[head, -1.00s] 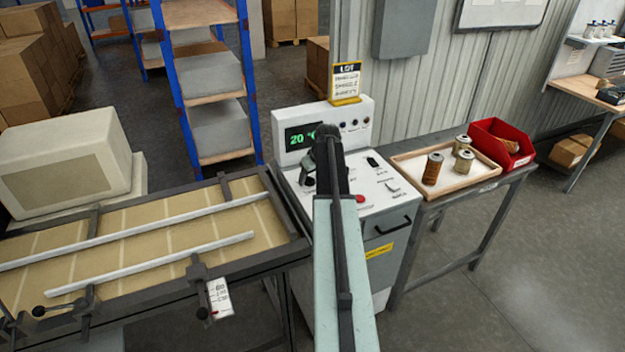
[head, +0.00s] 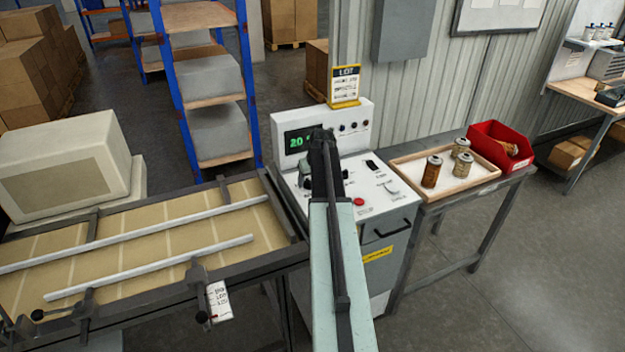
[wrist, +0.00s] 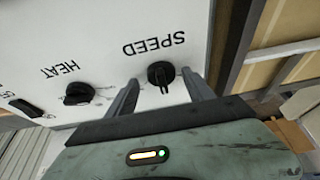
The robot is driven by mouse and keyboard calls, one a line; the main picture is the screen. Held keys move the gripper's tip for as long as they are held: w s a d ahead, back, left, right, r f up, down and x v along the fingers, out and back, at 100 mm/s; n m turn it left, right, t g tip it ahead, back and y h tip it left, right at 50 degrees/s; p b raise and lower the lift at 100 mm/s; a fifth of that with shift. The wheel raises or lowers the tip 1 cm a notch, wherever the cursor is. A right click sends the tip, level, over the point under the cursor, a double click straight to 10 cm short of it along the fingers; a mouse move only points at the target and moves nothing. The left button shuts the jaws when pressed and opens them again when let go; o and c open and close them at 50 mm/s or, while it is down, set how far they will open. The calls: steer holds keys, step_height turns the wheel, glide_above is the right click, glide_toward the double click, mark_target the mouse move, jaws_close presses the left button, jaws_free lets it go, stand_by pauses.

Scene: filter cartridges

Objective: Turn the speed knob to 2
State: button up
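The black speed knob (wrist: 161,73) is under the upside-down word SPEED in the wrist view. A pale pointer line on it points toward the bottom of that picture. My gripper (wrist: 160,80) is open, with one finger on each side of the knob near its lower edge. I cannot tell whether either finger touches it. In the head view my arm covers most of the knob area on the white control cabinet (head: 385,212). The number marks around the knob are not readable.
The black heat knob (wrist: 78,92) and a dark switch (wrist: 26,108) sit beside the speed knob. A green display (head: 297,140) reads 20. A conveyor (head: 150,232) stands left of the cabinet. A wooden tray (head: 420,191) with canisters and a red bin (head: 497,134) stand right.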

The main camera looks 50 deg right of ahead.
steer(key=shift+r, duration=0.15)
steer(key=p+v, duration=0.7)
steer(key=shift+s+r, duration=0.15)
steer(key=shift+r, duration=0.1)
